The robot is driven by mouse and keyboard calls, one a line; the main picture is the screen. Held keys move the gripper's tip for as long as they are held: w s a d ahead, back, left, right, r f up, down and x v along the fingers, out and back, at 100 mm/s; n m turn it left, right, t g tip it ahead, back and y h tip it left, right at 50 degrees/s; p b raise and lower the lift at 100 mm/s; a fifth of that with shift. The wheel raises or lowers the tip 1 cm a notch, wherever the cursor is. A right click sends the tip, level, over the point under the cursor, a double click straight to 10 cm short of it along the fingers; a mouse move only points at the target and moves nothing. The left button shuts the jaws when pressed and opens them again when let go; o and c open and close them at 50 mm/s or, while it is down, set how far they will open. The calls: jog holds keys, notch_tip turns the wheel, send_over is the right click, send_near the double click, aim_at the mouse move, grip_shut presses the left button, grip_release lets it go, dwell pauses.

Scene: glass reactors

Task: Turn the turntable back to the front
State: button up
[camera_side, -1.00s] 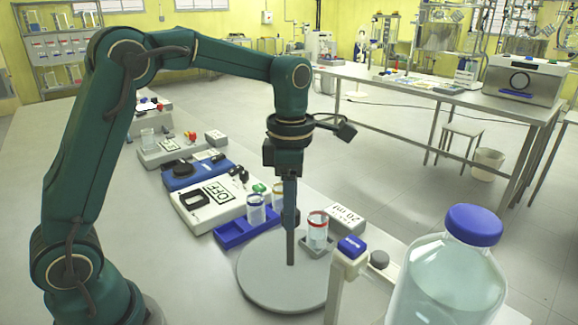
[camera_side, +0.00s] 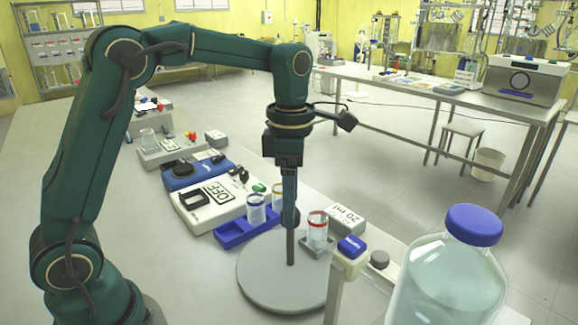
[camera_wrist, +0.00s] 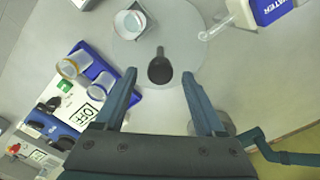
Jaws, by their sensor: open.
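The turntable is a round grey disc (camera_side: 262,283) on the bench, with a thin upright dark post (camera_side: 290,247) standing on it. A beaker with a red rim (camera_side: 317,230) stands in a small grey holder at the disc's far right edge. In the wrist view the pale disc (camera_wrist: 190,45) shows the dark post (camera_wrist: 160,70) and the beaker (camera_wrist: 131,22) near its upper left. My gripper (camera_wrist: 159,75) is open, its fingers apart on either side of the post's top. In the side view my gripper (camera_side: 289,200) points down over the post; the finger gap is hidden.
A blue tray (camera_side: 234,234) with beakers lies left of the disc, beside a white device reading OFF (camera_side: 208,204). A water dispenser (camera_side: 349,252) with a blue top stands close on the right. A large blue-capped bottle (camera_side: 448,280) fills the lower right.

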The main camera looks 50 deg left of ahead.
jog(key=shift+r, duration=1.8)
jog(key=shift+r, duration=0.25)
jog(key=s+r+m+t, duration=0.3)
jog(key=s+r+m, duration=0.2)
jog(key=s+m, duration=0.3)
jog(key=s+f+m+t, duration=0.2)
jog(key=s+f+m, duration=0.4)
jog(key=m, duration=1.3)
jog(key=shift+s+d+f+t, duration=0.25)
jog(key=shift+s+f+t, duration=0.1)
jog(key=shift+f, duration=0.25)
